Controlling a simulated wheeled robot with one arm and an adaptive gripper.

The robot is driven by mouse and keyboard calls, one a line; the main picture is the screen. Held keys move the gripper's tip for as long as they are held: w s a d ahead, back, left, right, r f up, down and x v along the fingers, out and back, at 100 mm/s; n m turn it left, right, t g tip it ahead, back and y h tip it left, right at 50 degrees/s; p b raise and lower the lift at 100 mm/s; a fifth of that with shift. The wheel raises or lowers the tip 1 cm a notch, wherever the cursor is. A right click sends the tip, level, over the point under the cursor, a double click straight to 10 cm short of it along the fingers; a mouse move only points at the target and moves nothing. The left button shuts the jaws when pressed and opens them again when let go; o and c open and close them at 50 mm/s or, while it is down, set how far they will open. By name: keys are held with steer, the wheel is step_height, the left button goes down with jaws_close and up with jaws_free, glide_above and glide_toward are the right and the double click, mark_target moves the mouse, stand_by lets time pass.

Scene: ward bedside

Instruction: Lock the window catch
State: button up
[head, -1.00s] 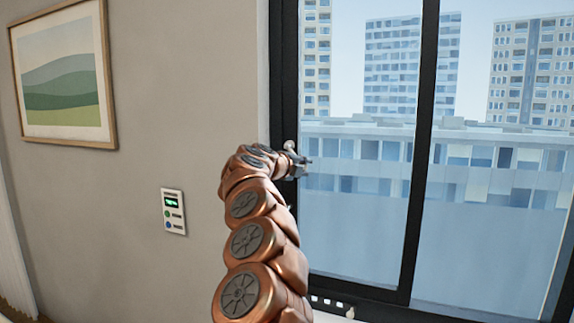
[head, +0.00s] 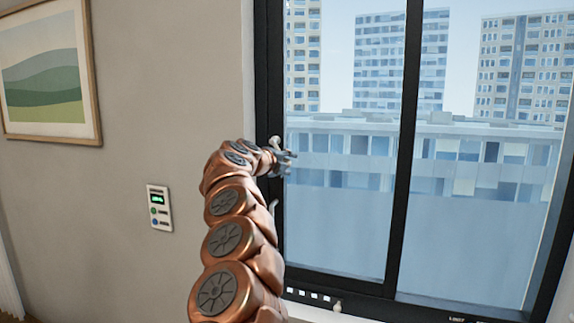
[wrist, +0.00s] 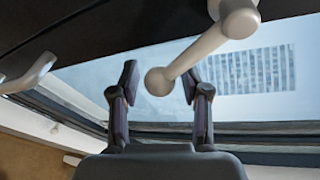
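The window catch (wrist: 203,52) is a pale lever with a round knob at its end, on the dark window frame (wrist: 80,28). In the wrist view it slants from its pivot at the upper right down to the knob between my two fingers. My gripper (wrist: 158,84) is open around the knob, with gaps visible on both sides. In the head view my gripper (head: 287,163) is at the left upright of the window, beside the knob of the catch (head: 274,142). My arm hides most of the catch there.
A second pale handle (wrist: 30,74) sits on the frame at the left in the wrist view. A wall panel (head: 159,208) with a green display and a framed picture (head: 48,72) are left of the window. Small fittings (head: 337,306) are along the window's bottom edge.

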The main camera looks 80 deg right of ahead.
steer(key=shift+o, duration=0.3)
steer(key=v, duration=1.2)
steer(key=shift+f, duration=0.1)
stand_by(0.3)
